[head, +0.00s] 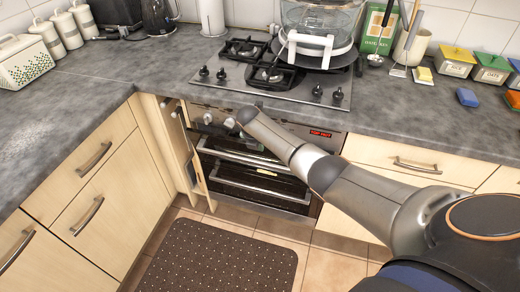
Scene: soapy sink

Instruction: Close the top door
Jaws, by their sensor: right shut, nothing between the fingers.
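The oven (290,208) is built in under the hob and has two dark-glass doors with long bar handles, one above the other. The top door (225,154) is just below the control panel and is partly hidden by my arm; I cannot tell whether it is fully shut. My right arm comes in from the lower right, and my right gripper (234,123) is shut and empty in front of the control panel, above the top door. Whether it touches anything is unclear. My left gripper is not in view.
A narrow cabinet door (195,165) stands ajar beside the oven on the left. The hob (300,88) and grey worktop (105,75) are above. Wooden drawers (85,195) flank the corner. A brown dotted mat (220,262) lies on the tiled floor before the oven.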

